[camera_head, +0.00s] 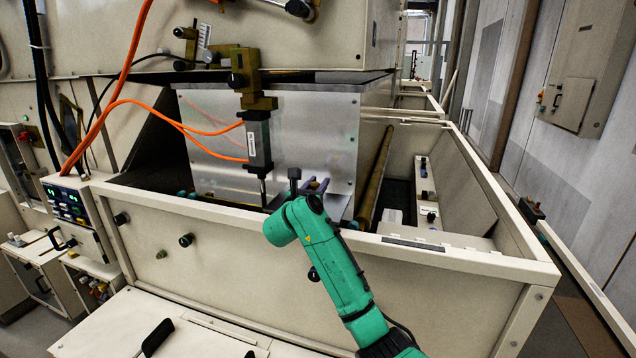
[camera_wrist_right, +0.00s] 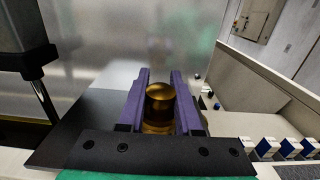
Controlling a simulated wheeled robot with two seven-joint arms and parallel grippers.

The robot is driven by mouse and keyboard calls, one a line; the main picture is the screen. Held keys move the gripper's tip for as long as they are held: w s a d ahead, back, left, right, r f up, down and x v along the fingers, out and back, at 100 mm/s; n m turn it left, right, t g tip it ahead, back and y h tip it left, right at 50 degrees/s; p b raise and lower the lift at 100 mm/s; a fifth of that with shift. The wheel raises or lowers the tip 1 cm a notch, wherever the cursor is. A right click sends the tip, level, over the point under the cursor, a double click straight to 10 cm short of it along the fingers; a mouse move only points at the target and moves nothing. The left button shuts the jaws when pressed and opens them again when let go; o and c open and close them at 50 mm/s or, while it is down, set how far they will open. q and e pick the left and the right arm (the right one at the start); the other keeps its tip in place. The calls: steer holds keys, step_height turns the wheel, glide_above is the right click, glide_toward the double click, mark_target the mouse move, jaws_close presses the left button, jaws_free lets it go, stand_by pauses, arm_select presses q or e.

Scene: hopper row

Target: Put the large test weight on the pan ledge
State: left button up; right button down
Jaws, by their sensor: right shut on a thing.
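The large test weight (camera_wrist_right: 159,98) is a brass cylinder with a rounded knob on top. It stands upright between the two purple fingers of my right gripper (camera_wrist_right: 160,78), which is shut on it. A dark flat plate (camera_wrist_right: 75,128), apparently the pan ledge, lies beneath and to the left of the fingers in the wrist view. I cannot tell whether the weight touches it. My left gripper is not in view.
A shiny metal hopper panel (camera_head: 318,130) stands just behind the gripper. A dark actuator (camera_head: 258,145) with a thin rod hangs close to its left. A brown pipe (camera_head: 375,180) and side wall (camera_head: 470,185) lie right.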

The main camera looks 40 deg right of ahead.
steer(key=shift+d+f, duration=0.1)
steer(key=shift+f, duration=0.35)
steer(key=c, duration=0.6)
jaws_free()
steer(key=shift+s, duration=0.1)
steer(key=shift+s+a+f+b, duration=0.15)
steer(key=shift+a+f+b, duration=0.05)
steer(key=shift+a+b, duration=0.25)
steer(key=b+v, duration=0.5)
steer(key=v, duration=0.6)
steer(key=shift+r, duration=0.2)
